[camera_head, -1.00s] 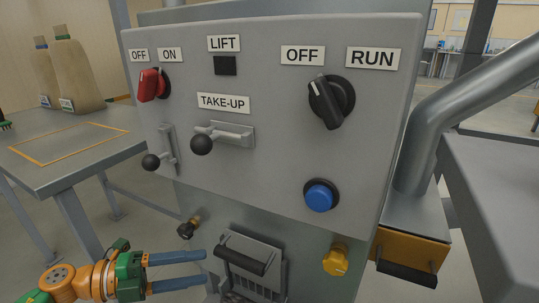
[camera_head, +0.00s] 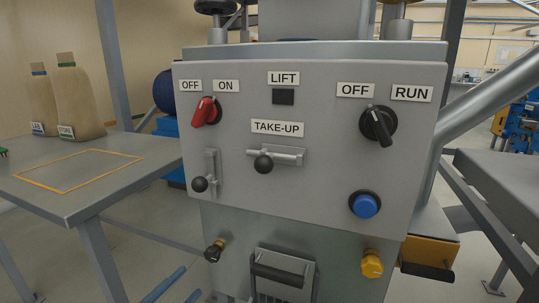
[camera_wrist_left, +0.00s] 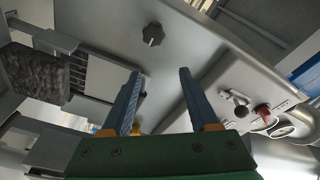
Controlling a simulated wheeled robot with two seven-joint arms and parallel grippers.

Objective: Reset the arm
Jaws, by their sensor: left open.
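My left gripper (camera_head: 178,290) shows only as two blue fingertips at the bottom edge of the head view, below and left of the grey control panel (camera_head: 330,190). In the left wrist view my left gripper (camera_wrist_left: 160,73) has its blue fingers spread apart with nothing between them. A black star-shaped knob (camera_wrist_left: 153,34) lies beyond the tips in that view. The panel carries a red switch (camera_head: 205,111), a black rotary knob (camera_head: 379,126) pointing toward OFF, a blue button (camera_head: 365,205) and a TAKE-UP lever (camera_head: 264,164). My right gripper is not in view.
A grey table (camera_head: 70,205) with an orange outline and two tan bags (camera_head: 78,103) stands at left. Below the panel are a black knob (camera_head: 214,251), a yellow knob (camera_head: 372,264) and a black-handled hatch (camera_head: 278,275). A grey surface (camera_head: 500,185) and slanting pipe are at right.

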